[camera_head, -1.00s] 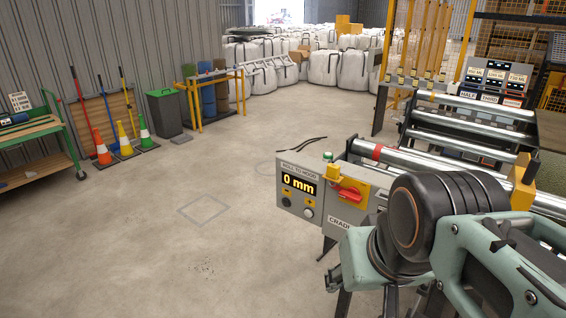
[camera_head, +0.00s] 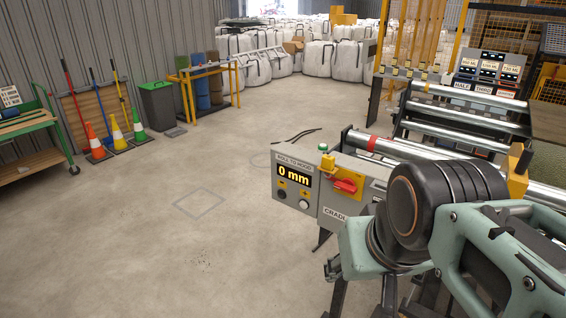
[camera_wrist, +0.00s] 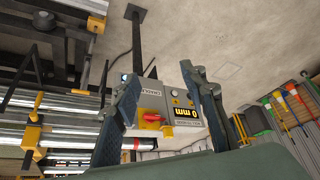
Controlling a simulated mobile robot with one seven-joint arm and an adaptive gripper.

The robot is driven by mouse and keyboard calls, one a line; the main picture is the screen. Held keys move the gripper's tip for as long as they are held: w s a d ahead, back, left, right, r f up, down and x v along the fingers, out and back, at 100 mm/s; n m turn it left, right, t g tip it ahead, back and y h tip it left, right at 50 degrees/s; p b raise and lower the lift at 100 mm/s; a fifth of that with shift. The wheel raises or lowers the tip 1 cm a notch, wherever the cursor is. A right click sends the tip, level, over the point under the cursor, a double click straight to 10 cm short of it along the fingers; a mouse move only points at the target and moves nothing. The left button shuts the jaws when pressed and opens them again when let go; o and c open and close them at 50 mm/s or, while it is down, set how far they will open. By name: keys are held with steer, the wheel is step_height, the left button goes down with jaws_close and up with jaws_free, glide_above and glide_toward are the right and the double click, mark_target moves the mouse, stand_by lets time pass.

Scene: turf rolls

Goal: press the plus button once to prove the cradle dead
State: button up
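The grey control box (camera_head: 318,190) of the cradle stands in the middle of the head view. Its display (camera_head: 295,176) reads "0 mm" in yellow. Below it are a dark button (camera_head: 282,193) on the left and a pale button (camera_head: 304,204) on the right, under what looks like a plus mark. A red switch handle (camera_head: 344,186) on a yellow plate sits to their right, with a yellow piece above it. In the wrist view the box (camera_wrist: 152,97) appears upside down between the two fingers of my gripper (camera_wrist: 165,95), which is open, empty and apart from it.
Steel cradle rollers (camera_head: 470,120) lie right of the box. Bare concrete floor (camera_head: 150,240) is free to the left. Cones (camera_head: 117,131), a green-lidded bin (camera_head: 158,105) and a green trolley (camera_head: 30,130) line the left wall. White bags (camera_head: 300,50) fill the back.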

jaws_close()
stand_by(1.3)
